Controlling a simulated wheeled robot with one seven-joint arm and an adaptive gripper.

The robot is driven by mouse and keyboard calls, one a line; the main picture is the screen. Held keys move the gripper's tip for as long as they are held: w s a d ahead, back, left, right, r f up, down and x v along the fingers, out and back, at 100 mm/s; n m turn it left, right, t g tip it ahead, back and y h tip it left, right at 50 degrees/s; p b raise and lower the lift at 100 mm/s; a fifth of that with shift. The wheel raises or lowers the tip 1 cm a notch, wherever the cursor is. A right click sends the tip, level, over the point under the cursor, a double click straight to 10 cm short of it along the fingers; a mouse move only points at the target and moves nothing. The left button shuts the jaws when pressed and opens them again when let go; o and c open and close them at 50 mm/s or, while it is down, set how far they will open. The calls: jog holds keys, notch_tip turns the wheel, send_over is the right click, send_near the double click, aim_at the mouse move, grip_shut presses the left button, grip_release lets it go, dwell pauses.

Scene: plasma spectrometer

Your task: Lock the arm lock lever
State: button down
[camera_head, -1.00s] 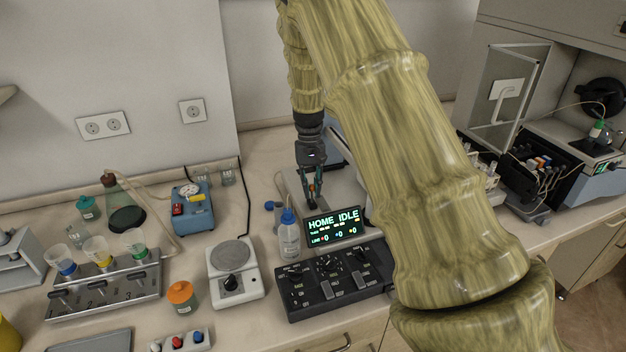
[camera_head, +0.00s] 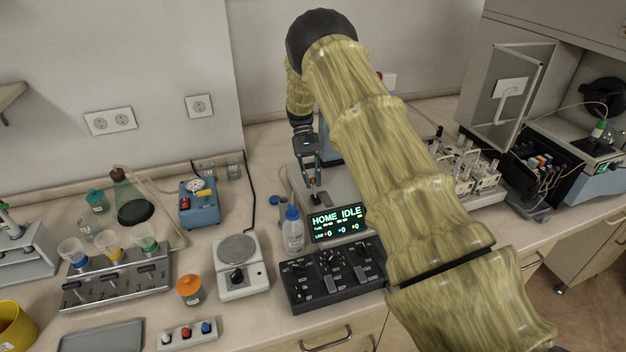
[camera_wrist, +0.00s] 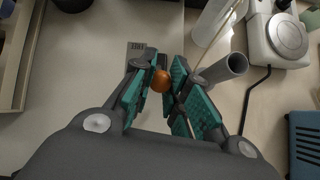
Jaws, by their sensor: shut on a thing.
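The arm lock lever shows in the wrist view as a round orange-brown knob (camera_wrist: 161,81) between my finger pads. My gripper (camera_wrist: 164,66) is shut on this knob; its teal pads lie on both sides of it. The lever's shaft and base are hidden by the knob and the fingers. In the head view my gripper (camera_head: 314,188) points down at the pale instrument housing, behind the display reading HOME IDLE (camera_head: 338,221). The lever is too small to make out there. A small engraved plate (camera_wrist: 136,47) lies on the pale surface beyond the knob; its text is hard to read.
A grey tube (camera_wrist: 230,66) stands close to the right finger in the wrist view. A blue-capped bottle (camera_head: 292,230) and a black control panel (camera_head: 331,275) stand in front of the housing. A white hotplate (camera_head: 240,266) and a blue device (camera_head: 199,204) are to the left.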

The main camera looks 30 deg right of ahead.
dwell(0.4)
jog(key=c, duration=1.3)
grip_release()
jog(key=shift+w+d+f, duration=0.1)
jog(key=shift+d+f, duration=0.05)
jog(key=v, duration=1.2)
jog(key=shift+f, duration=0.1)
